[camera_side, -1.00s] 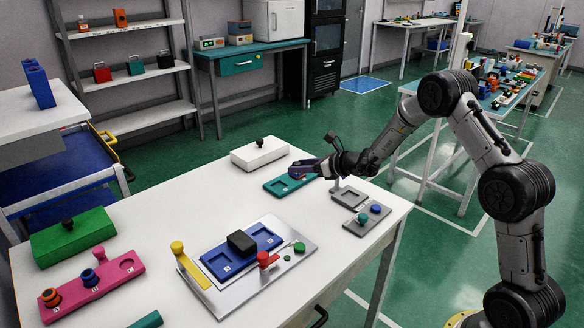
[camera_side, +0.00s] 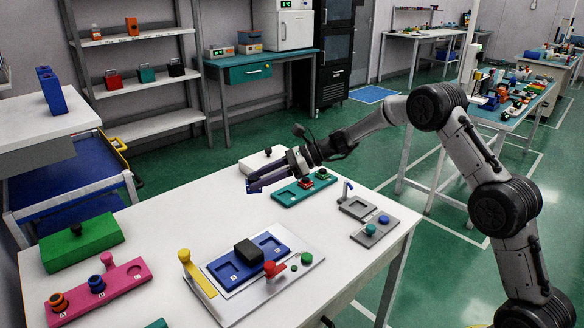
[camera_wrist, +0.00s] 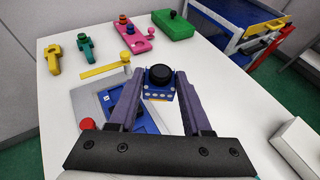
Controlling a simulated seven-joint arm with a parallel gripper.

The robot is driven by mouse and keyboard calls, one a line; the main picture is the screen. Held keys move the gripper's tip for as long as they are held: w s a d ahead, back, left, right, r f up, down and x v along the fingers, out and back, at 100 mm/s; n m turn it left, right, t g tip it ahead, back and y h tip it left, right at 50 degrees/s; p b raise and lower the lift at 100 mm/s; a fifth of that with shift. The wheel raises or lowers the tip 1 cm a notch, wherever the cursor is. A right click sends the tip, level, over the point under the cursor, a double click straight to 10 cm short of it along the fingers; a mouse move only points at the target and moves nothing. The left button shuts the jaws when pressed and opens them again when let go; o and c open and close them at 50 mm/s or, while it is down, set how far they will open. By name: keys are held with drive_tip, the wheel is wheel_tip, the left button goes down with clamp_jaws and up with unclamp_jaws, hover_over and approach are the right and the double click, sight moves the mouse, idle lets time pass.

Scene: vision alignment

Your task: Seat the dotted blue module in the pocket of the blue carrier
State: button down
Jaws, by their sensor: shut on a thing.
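My gripper (camera_side: 262,183) is shut on the dotted blue module, holding it above the table. In the wrist view the blue module (camera_wrist: 158,93) sits between the fingertips (camera_wrist: 158,88), with a black knob on top and pale dots on its near face. In the side view it is small and mostly hidden by the fingers. The blue carrier (camera_side: 222,262) lies on a grey plate at the table's front, with a pocket at each end and a black block between them. In the wrist view the carrier (camera_wrist: 143,118) is partly hidden behind the left finger.
The grey plate (camera_side: 231,311) also bears a yellow lever (camera_side: 197,272), a red handle (camera_side: 272,269) and green buttons. A pink rack (camera_side: 99,293) and green box (camera_side: 82,243) stand left.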

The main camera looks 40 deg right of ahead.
drive_tip(key=s+a+f+n+g+y, duration=0.2)
drive_tip(key=a+f+n+g, duration=0.4)
drive_tip(key=a+f, duration=0.3)
drive_tip(key=s+a+g, duration=0.1)
drive_tip(key=a, duration=0.3)
drive_tip(key=shift+s+f+n, duration=0.15)
drive_tip(key=shift+n, duration=0.15)
hover_over(234, 269)
drive_tip(key=shift+a+f, duration=0.1)
drive_tip(key=shift+f, duration=2.85)
drive_tip(key=shift+f, duration=0.95)
drive_tip(key=c, duration=0.6)
unclamp_jaws()
drive_tip(key=o, duration=0.3)
drive_tip(key=shift+f, duration=0.15)
drive_tip(key=shift+o, duration=0.2)
drive_tip(key=v, duration=1.4)
